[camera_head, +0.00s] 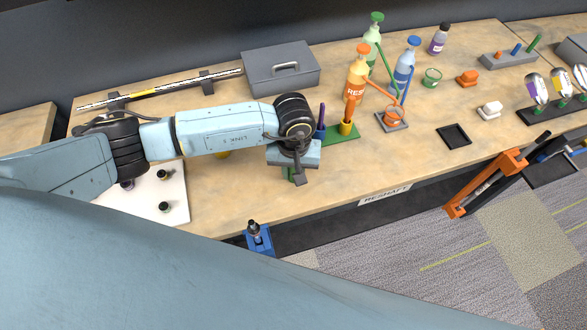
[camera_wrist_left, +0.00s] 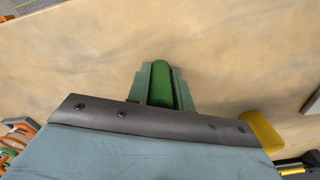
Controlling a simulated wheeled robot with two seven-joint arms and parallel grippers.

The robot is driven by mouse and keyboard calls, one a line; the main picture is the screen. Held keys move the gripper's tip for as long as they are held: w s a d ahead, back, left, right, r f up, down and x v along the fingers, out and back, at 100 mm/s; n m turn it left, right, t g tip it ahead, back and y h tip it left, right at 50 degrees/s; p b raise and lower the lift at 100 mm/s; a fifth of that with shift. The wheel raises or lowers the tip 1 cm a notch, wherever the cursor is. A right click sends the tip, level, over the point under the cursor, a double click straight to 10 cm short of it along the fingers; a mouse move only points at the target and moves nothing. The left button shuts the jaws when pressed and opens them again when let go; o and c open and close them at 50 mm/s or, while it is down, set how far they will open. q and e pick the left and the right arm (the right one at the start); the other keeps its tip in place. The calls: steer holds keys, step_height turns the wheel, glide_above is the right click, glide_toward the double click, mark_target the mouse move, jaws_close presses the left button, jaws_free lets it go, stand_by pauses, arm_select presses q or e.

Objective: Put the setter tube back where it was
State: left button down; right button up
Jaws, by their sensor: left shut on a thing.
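My left gripper (camera_head: 298,178) reaches over the bench and points down at its front part. It is shut on a green tube (camera_wrist_left: 161,84), which sits between the two fingers in the left wrist view; only a sliver of green (camera_head: 291,174) shows in the head view. I cannot tell whether the tube touches the bench. A green rack (camera_head: 342,136) stands just behind and right of the gripper, with a purple tube (camera_head: 321,118) and an orange piece in a yellow holder (camera_head: 346,128). The gripper hides part of the rack's left end. My right gripper is not in view.
A yellow piece (camera_wrist_left: 262,131) lies near the gripper. Bottles (camera_head: 357,75), a grey toolbox (camera_head: 281,68), a black tray (camera_head: 454,136) and a white board (camera_head: 175,190) stand around on the bench (camera_head: 240,195). A blue clamp (camera_head: 258,240) is at the front edge.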

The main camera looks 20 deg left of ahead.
arm_select(q)
steer(key=shift+f, duration=0.15)
steer(key=c, duration=1.2)
jaws_free()
steer(key=shift+c, duration=0.2)
step_height(320, 180, up, 12)
steer(key=shift+r+b, duration=0.2)
steer(key=shift+b, duration=0.5)
